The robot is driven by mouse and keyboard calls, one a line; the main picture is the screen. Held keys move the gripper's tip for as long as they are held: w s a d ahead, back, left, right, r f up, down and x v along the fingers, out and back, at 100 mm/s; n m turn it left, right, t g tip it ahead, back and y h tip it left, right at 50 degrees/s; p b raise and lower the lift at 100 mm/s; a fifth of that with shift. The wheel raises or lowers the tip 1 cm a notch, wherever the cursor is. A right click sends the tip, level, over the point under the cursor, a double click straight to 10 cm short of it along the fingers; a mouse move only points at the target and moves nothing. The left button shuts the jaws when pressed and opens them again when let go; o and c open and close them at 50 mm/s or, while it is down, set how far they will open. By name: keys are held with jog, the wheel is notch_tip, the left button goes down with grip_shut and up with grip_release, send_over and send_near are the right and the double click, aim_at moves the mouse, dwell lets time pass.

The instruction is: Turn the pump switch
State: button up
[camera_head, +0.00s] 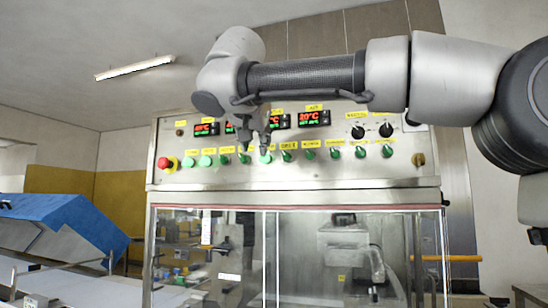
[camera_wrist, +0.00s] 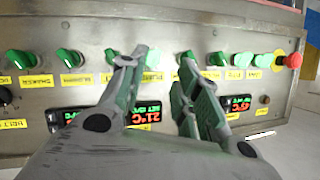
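A row of green rotary switches runs along the steel control panel (camera_head: 300,175), each with a yellow label. The labels are too small or blurred to tell which switch is the pump switch. My gripper (camera_head: 257,148) is in front of the panel, left of its middle, hiding part of the row and some displays. In the wrist view the panel is upside down. A green switch (camera_wrist: 187,56) lies by the right fingertip, and another (camera_wrist: 110,56) lies left of the left fingertip. Contact cannot be told.
A red emergency button (camera_head: 163,163) is at the panel's left end. Red and green displays (camera_head: 314,118) and two black knobs (camera_head: 358,131) sit above the row. Glass doors (camera_head: 340,250) are below. A blue-covered machine (camera_head: 65,230) stands at left.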

jog(key=w+d+f+m, duration=0.1)
jog(key=w+d+m, duration=0.1)
jog(key=w, duration=0.5)
jog(key=shift+w+f+m+h, duration=0.15)
jog(key=shift+f+m+h, duration=0.2)
jog(key=shift+m, duration=0.35)
grip_shut()
